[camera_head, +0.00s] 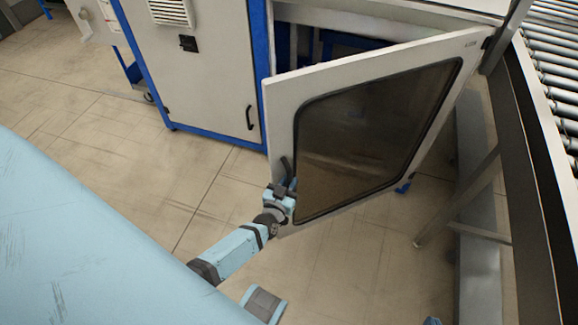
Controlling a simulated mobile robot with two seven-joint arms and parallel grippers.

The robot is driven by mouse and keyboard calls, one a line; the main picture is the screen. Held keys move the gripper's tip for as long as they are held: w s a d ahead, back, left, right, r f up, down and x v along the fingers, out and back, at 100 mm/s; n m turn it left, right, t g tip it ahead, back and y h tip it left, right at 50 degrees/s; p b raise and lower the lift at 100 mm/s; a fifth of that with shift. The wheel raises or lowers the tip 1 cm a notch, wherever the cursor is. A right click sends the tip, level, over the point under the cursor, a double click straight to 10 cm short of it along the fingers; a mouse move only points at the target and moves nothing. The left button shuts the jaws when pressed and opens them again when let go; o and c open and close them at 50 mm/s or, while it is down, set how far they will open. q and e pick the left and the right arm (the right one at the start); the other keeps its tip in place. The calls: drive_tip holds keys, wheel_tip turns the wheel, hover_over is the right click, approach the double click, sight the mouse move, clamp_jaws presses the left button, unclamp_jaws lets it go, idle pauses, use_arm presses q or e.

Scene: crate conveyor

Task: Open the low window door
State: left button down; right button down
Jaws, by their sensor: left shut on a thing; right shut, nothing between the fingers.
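The low window door (283,108) is a pale panel with a dark, rounded glass pane (365,135). It stands swung out from its cabinet, hinged at the right, with a wide gap at its left side. A dark handle (286,168) sits on the door's lower left edge. My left gripper (287,184) is shut on this handle; its fingers partly hide it. I do not make out my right gripper in this view.
A grey cabinet with a blue frame (205,65) stands left of the opening. A roller conveyor (556,75) with a dark side rail runs along the right, with grey supports (478,215) below. Tiled floor (110,125) is clear at the left. A small blue piece at the bottom edge is unclear.

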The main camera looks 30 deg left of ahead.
idle(0.3)
use_arm(q)
drive_tip(key=c, duration=1.1)
unclamp_jaws()
drive_tip(key=s, duration=0.5)
drive_tip(key=s+d, duration=0.1)
drive_tip(key=s, duration=0.1)
drive_tip(key=shift+s+p, duration=0.25)
drive_tip(key=shift+p, duration=0.05)
